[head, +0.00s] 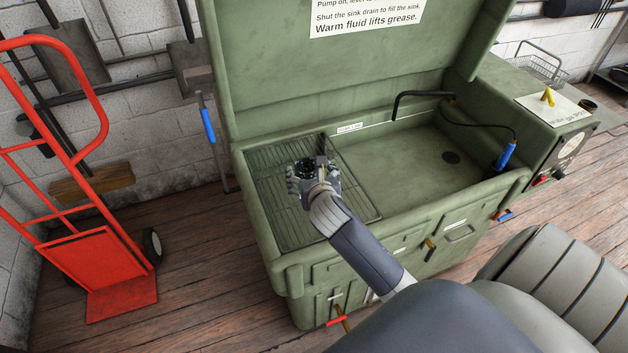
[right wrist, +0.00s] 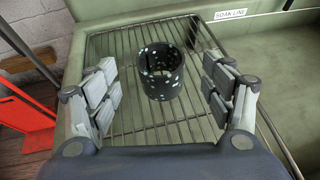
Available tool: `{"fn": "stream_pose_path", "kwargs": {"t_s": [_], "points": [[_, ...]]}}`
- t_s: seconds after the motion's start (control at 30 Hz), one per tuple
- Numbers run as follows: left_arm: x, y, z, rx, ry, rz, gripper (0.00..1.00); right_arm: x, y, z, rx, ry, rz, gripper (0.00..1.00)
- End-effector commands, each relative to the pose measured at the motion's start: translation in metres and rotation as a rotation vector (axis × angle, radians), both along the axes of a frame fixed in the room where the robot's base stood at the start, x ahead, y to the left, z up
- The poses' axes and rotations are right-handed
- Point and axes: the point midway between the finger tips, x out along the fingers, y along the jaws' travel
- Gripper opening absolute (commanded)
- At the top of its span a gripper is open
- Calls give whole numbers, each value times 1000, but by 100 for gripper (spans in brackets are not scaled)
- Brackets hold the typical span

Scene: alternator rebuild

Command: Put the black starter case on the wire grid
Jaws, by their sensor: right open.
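The black starter case (right wrist: 162,82) is a short, open-ended cylinder with pale specks. In the right wrist view it stands upright on the wire grid (right wrist: 118,45), towards its far side. In the head view the case (head: 304,166) shows partly behind my right gripper (head: 310,180), over the wire grid (head: 275,215) in the left part of the green wash cabinet. My right gripper is open, with one finger on each side of the case and a visible gap on both sides. My left gripper is not in view.
The green sink basin (head: 430,165) is right of the grid, with a black spout (head: 425,94) and a blue-handled brush (head: 506,155) on a hose. The raised lid (head: 350,65) stands behind. A red hand truck (head: 90,260) stands on the floor at left.

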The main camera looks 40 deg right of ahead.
Motion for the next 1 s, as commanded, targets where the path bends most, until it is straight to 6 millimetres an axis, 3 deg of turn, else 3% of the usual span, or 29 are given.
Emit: {"fn": "stream_pose_path", "kwargs": {"t_s": [0.2, 0.4, 1.0], "points": [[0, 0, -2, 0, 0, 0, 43, -27, 12, 14, -1, 0, 0, 75], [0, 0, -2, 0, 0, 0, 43, -40, 18, 21, -1, 1, 0, 75], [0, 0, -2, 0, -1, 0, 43, -41, 18, 22, 0, 0, -1, 75]]}}
